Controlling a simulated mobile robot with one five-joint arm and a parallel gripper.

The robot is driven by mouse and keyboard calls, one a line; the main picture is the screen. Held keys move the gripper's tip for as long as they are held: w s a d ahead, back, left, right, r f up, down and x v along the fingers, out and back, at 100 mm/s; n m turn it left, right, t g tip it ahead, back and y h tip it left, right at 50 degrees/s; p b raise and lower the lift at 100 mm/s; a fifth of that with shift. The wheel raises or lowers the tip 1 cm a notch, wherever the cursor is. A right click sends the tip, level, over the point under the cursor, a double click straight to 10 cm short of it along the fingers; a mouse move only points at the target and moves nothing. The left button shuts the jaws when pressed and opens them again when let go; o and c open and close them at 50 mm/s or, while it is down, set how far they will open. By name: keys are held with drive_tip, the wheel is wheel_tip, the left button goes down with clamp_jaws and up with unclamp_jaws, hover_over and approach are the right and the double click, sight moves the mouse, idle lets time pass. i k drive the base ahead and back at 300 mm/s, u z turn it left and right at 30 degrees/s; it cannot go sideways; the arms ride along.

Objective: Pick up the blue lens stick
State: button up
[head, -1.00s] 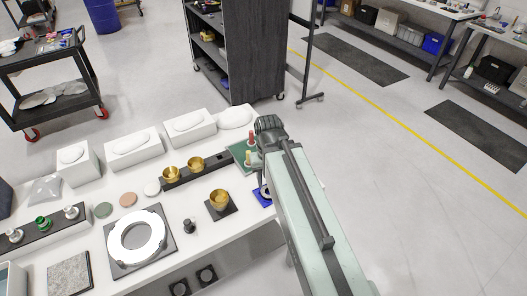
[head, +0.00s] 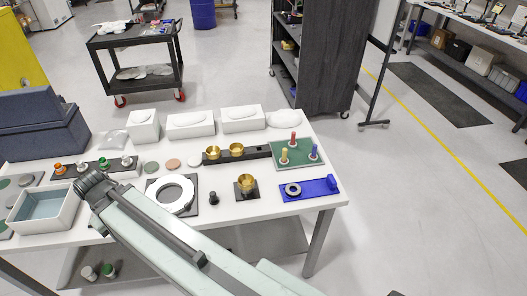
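The blue lens stick (head: 314,152) stands upright at the right side of a green board (head: 292,163) at the right end of the white table. A red stick (head: 293,140) and a yellow stick (head: 284,157) stand on the same board. My gripper (head: 88,181) is at the left of the picture, over the right edge of a grey-blue tray, far from the blue stick. Its fingers are too small and dark to show whether they are open or shut.
A white tray with a grey-blue floor (head: 77,217) lies below my gripper. A white ring on a dark plate (head: 191,208), a brass cup (head: 246,184) and a blue plate with a ring (head: 325,185) stand along the table (head: 220,209). White boxes line its back.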

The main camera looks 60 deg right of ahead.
sight(313, 157)
drive_tip(key=u, duration=0.85)
drive_tip(key=k, duration=1.05)
drive_tip(key=z, duration=1.25)
drive_tip(key=i, duration=1)
drive_tip(key=u, duration=0.05)
